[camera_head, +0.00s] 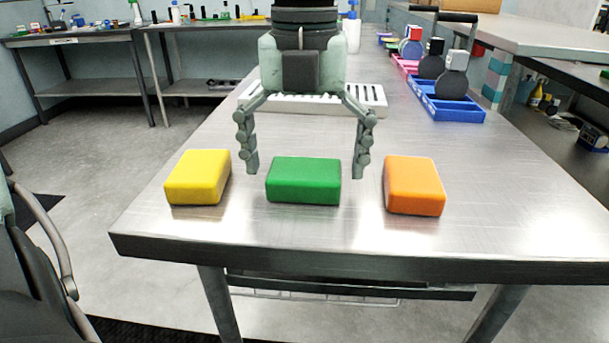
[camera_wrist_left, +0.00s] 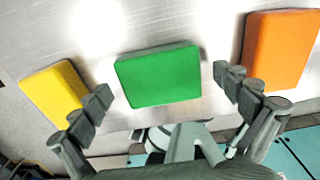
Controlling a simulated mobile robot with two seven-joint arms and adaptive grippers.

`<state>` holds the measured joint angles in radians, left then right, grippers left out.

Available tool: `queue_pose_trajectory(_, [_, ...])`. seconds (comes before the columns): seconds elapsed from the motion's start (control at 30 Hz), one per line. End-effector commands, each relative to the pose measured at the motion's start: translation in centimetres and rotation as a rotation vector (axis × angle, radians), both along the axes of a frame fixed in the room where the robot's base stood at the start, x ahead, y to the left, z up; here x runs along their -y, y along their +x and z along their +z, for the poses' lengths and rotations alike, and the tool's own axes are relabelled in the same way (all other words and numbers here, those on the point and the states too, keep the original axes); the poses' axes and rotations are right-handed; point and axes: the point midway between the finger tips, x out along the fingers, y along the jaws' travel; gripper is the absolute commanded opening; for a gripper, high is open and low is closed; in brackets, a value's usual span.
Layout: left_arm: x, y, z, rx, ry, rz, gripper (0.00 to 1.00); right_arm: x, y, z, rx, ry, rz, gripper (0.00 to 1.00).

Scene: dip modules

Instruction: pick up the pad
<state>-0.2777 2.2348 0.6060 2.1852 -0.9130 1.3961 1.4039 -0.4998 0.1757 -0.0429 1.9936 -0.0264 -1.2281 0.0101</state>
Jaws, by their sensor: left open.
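Three block-like pads lie in a row near the front of the steel table: a yellow pad (camera_head: 197,177) on the left, a green pad (camera_head: 303,181) in the middle and an orange pad (camera_head: 414,185) on the right. My left gripper (camera_head: 304,173) is open and empty, with its fingers spread on either side of the green pad. In the left wrist view, the green pad (camera_wrist_left: 158,76) sits between the fingertips (camera_wrist_left: 163,86), apart from both. The yellow pad (camera_wrist_left: 54,92) and orange pad (camera_wrist_left: 280,50) lie outside the fingers. My right gripper is not in view.
A white slotted rack (camera_head: 367,100) stands behind my left gripper. Blue trays (camera_head: 447,107) with dark round-headed tools stand at the table's back right. The steel table (camera_head: 510,215) is bare right of the orange pad.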

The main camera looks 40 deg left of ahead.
Motion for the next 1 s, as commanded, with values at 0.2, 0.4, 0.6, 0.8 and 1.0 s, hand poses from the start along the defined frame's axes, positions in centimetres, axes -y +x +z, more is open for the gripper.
queue_pose_trajectory(0.2, [0.0,0.0,0.0,0.001,-0.001,0.000,0.97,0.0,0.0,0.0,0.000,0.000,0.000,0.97])
queue_pose_trajectory(0.4, [0.0,0.0,0.0,0.001,-0.001,0.000,0.73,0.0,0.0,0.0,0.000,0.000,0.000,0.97])
queue_pose_trajectory(0.6, [0.0,0.0,0.0,0.001,-0.001,0.001,0.54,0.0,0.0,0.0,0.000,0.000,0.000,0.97])
queue_pose_trajectory(0.8, [0.0,0.0,0.1,0.001,0.000,0.001,0.54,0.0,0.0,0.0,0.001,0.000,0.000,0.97])
queue_pose_trajectory(1.0, [0.0,0.1,1.4,0.004,0.000,0.001,0.54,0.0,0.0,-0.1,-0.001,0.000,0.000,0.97])
